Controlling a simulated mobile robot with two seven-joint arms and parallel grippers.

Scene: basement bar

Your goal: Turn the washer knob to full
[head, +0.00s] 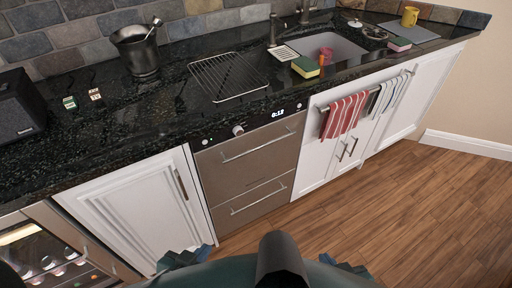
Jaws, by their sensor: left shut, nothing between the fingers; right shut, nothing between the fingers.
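The washer (246,180) is a steel two-drawer unit built in under the black counter. Its dark top panel has a small round knob (238,130) left of a lit display (278,113); the knob's setting is too small to read. My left gripper (186,256) is low at the bottom edge, shut and empty, well below and apart from the washer. My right gripper (350,268) is also low at the bottom edge, shut and empty, right of my central body. Neither touches anything.
The counter holds a metal bucket (138,54), a wire rack (228,78), a dark speaker (18,108) and a sponge (305,67) by the sink (335,46). Towels (343,116) hang on a rail at right. The wooden floor (400,205) at right is clear.

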